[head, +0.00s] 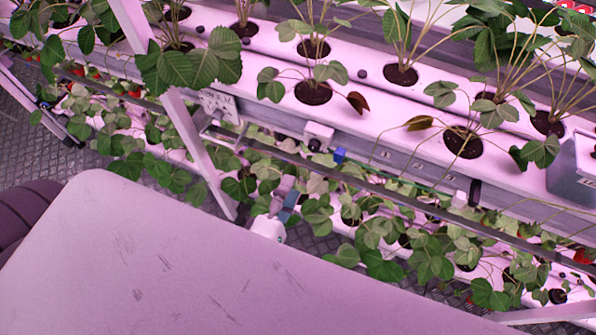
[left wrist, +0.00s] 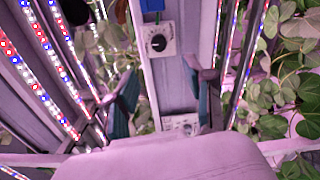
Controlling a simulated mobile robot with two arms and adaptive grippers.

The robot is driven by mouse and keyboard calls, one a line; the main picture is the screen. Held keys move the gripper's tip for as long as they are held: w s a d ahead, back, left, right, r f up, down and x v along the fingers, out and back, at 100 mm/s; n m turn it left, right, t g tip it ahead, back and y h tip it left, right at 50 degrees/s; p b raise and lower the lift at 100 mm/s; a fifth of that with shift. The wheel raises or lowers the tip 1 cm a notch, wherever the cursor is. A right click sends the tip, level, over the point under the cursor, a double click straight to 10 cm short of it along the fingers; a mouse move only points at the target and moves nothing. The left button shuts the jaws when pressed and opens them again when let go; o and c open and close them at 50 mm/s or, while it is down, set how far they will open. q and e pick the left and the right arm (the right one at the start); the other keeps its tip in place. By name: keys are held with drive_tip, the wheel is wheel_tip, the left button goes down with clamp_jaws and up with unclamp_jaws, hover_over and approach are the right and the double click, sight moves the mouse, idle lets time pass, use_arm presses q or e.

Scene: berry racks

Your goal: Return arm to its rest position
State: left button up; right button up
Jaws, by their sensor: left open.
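My left gripper (head: 287,198) shows small in the head view, with pink and blue-grey parts among the leaves below the rack's upper trough. A pale part of the arm shows just below it. In the left wrist view the two dark teal fingers of the gripper (left wrist: 165,98) stand wide apart, with nothing between them. Beyond them is a pale rack beam (left wrist: 172,78) with a white box with a black knob (left wrist: 159,42). The rest of my left arm is mostly hidden. My right gripper is in neither view.
The berry rack's upper trough (head: 400,150) runs across the head view, with leafy plants above and below it. A slanted pale post (head: 195,150) stands left of the gripper. A grey container (head: 572,180) sits at the right. LED strips (left wrist: 40,65) flank the wrist view.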

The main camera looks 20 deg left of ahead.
use_arm(q)
drive_tip(key=shift+s, duration=0.55)
drive_tip(key=s+f+m+g+h, duration=0.1)
drive_tip(key=s+f+m+g, duration=0.2)
drive_tip(key=f, duration=0.7)
drive_tip(key=s+f+m+g+h+b, duration=0.1)
drive_tip(key=f+m+g, duration=0.1)
drive_tip(key=f+m, duration=0.6)
drive_tip(key=s+f+m+g, duration=0.2)
drive_tip(key=f+g, duration=0.1)
drive_tip(key=f, duration=0.9)
drive_tip(key=s+a+f+m+g+y, duration=0.1)
drive_tip(key=s+a+f+m+g, duration=0.2)
drive_tip(key=s+f, duration=0.3)
drive_tip(key=s+a+f+m+g, duration=0.3)
drive_tip(key=s+f, duration=0.3)
drive_tip(key=s, duration=0.1)
drive_tip(key=s+a+f+m+g+y+b, duration=0.1)
drive_tip(key=s+a+f+m+g, duration=0.2)
drive_tip(key=s+f, duration=0.3)
drive_tip(key=shift+s+a+y, duration=0.15)
drive_tip(key=shift+a+y, duration=0.1)
drive_tip(key=shift+y, duration=0.05)
